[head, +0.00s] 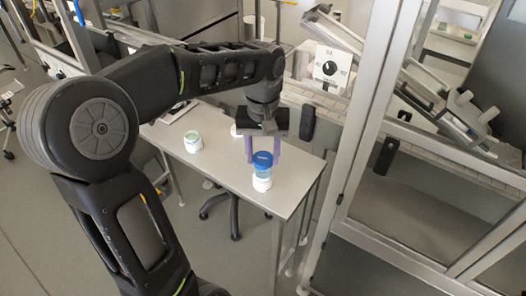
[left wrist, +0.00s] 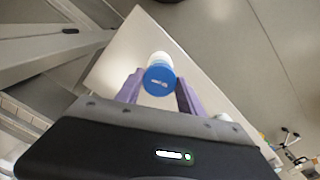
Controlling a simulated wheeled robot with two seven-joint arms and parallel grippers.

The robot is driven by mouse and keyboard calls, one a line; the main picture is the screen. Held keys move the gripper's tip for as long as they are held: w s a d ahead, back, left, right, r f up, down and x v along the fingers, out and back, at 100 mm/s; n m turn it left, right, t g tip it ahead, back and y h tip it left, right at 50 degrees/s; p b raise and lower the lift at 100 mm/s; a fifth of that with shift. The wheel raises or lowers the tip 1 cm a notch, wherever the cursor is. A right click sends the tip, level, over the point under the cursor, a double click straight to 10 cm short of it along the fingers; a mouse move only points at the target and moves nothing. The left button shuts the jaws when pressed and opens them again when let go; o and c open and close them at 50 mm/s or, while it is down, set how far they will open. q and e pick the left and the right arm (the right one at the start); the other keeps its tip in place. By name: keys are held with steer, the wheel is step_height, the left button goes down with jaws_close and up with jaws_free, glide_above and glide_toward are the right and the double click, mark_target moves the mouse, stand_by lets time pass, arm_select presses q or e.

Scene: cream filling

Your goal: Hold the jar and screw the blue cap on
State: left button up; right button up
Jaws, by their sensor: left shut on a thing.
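My left gripper (head: 264,151) points down over the right part of the white table, with its purple fingers shut on the blue cap (head: 262,159). The cap is at the top of a white jar (head: 262,182), which stands upright. In the left wrist view the blue cap (left wrist: 159,81) lies between the purple fingertips (left wrist: 160,90), with the pale jar (left wrist: 159,58) just beyond it. I cannot tell whether the cap is threaded onto the jar. My right gripper is in neither view.
A second jar with a green top (head: 193,142) stands on the table (head: 225,165) to the left. A metal frame with a dial panel (head: 331,68) stands close at the right. The table's front middle is clear.

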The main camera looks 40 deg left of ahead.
mark_target(263, 158)
arm_select(q)
steer(key=shift+f+b, duration=0.9)
steer(key=shift+f, duration=0.8)
steer(key=shift+f+b, duration=0.4)
steer(key=shift+f, duration=0.3)
steer(key=o, duration=1.4)
steer(key=shift+c, duration=0.2)
steer(key=shift+r, duration=0.15)
step_height(263, 158, up, 8)
steer(key=shift+f, duration=0.2)
